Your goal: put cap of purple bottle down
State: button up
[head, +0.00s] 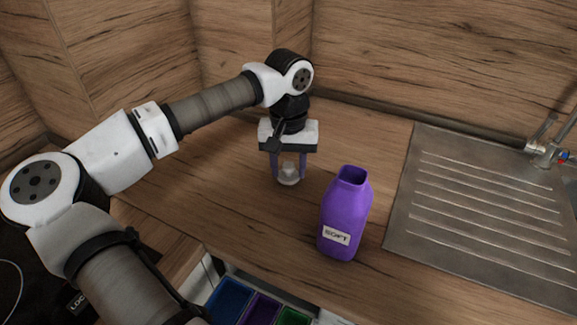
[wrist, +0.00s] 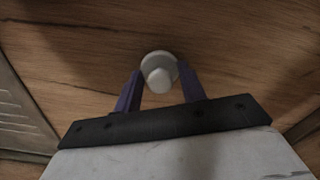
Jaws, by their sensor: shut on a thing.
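The purple bottle (head: 344,216) stands upright and uncapped on the wooden counter, with a "SOFT" label on its front. Its neck opening faces up. My gripper (head: 289,174) is to the left of the bottle and a little behind it, pointing down. Its purple fingers are shut on the white cap (head: 288,177). In the wrist view the cap (wrist: 158,72) sits between the fingertips of my gripper (wrist: 160,80), with a wide disc and a narrower knob. The cap is low over the counter; I cannot tell whether it touches the wood.
A metal sink drainboard (head: 480,200) with a tap (head: 548,145) is on the right. Coloured bins (head: 262,308) sit below the counter's front edge. A dark hob (head: 20,260) is at the lower left. The wooden counter (head: 370,145) is clear behind the bottle.

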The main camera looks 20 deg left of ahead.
aim_at(288, 165)
jog(key=shift+f, duration=0.5)
jog(key=shift+f, duration=0.2)
jog(key=o, duration=0.9)
jog(key=shift+r, duration=0.1)
jog(key=shift+o, duration=0.2)
jog(key=shift+r, duration=0.1)
notch_tip(288, 165, up, 12)
jog(key=b, duration=0.1)
